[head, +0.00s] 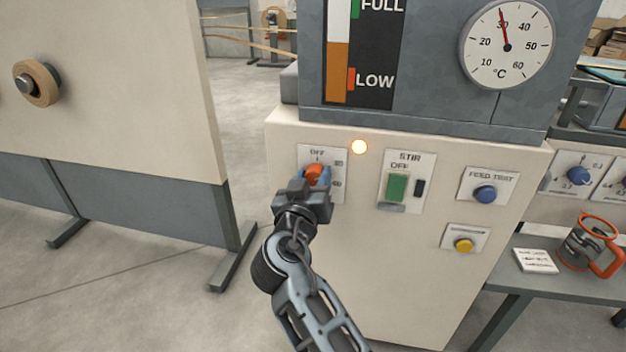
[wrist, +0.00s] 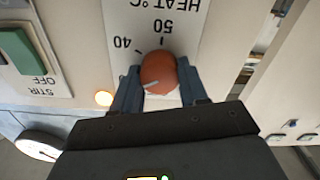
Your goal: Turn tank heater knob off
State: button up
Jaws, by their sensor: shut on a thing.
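The tank heater knob (head: 316,172) is orange-red, on a white plate marked OFF at the top, on the front of the cream cabinet. In the wrist view the knob (wrist: 158,72) appears upside down, with 40 and 50 printed around it. Its white pointer mark faces lower left there, on the side below the 40; the OFF mark is hidden by my gripper. My gripper (head: 314,180) is shut on the knob, a blue finger on each side in the wrist view (wrist: 160,92). A round indicator lamp (head: 359,147) beside the plate glows orange.
The STIR switch (head: 397,187) is green, to the right of the knob. A blue button (head: 485,194) and a yellow button (head: 463,245) are farther right. The temperature dial (head: 506,44) above reads about 30. An orange-handled mug (head: 588,245) stands on the right-hand table.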

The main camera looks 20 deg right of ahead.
jog(key=shift+n, duration=0.3)
jog(key=n+p, duration=0.2)
jog(key=n, duration=0.4)
jog(key=shift+r+p, duration=0.1)
jog(key=shift+p, duration=0.3)
jog(key=shift+n+p, duration=1.3)
jog(key=shift+n, duration=1.4)
jog(key=shift+a+f, duration=0.1)
jog(key=shift+f, duration=0.1)
jog(key=o, duration=1.1)
jog(key=shift+c, duration=0.2)
jog(key=v, duration=0.7)
jog(key=shift+s+a+p, duration=0.2)
jog(key=shift+s+p, duration=0.1)
jog(key=shift+p, duration=0.15)
